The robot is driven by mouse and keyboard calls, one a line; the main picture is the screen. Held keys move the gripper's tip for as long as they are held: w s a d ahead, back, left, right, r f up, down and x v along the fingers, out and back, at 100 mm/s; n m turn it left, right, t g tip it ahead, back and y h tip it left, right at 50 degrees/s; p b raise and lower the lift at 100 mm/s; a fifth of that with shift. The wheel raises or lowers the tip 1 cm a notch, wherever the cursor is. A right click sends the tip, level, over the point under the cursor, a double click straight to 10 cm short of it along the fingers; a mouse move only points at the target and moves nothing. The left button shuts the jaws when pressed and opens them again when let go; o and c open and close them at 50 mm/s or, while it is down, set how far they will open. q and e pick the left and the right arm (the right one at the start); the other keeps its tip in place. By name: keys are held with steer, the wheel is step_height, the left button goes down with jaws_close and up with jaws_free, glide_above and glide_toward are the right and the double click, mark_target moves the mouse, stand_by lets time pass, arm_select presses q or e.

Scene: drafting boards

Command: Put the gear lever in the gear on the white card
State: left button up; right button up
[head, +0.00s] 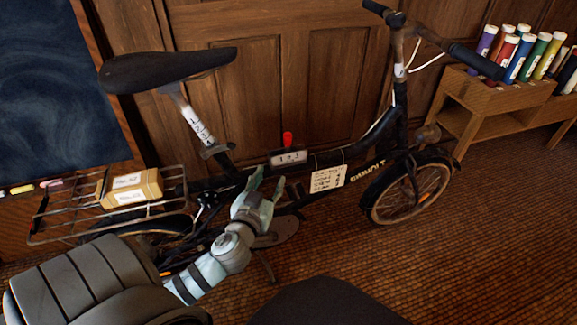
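The gear lever (287,138) has a red knob and stands up from a small grey plate (289,158) marked 1 2 3 on the bicycle's frame. The knob is roughly above the middle digit; its exact slot is hard to tell. The white card (327,179) hangs on the frame to the right of the plate. It has several lines of dark writing, too small to read here. My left gripper (268,182) is open and empty, with its fingers apart, below and left of the plate. It appears clear of the lever. My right gripper is not in view.
The black folding bicycle (385,135) stands before a wood-panelled wall. Its saddle (165,70) is at left above a rear rack (75,217) carrying a cardboard box (133,187). A wooden shelf (480,110) with coloured tubes stands at right. The carpet (480,240) at right is clear.

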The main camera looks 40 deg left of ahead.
arm_select(q)
steer(key=t, duration=0.2)
glide_toward(286, 137)
steer(key=shift+n, duration=0.4)
steer(key=b+x, duration=0.3)
steer(key=x, duration=0.7)
steer(key=shift+w, duration=0.25)
steer(key=shift+w+a, duration=0.2)
steer(key=shift+w, duration=0.15)
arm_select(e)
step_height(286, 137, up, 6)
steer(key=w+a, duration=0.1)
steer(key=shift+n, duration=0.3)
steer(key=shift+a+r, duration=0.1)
arm_select(q)
jaws_close()
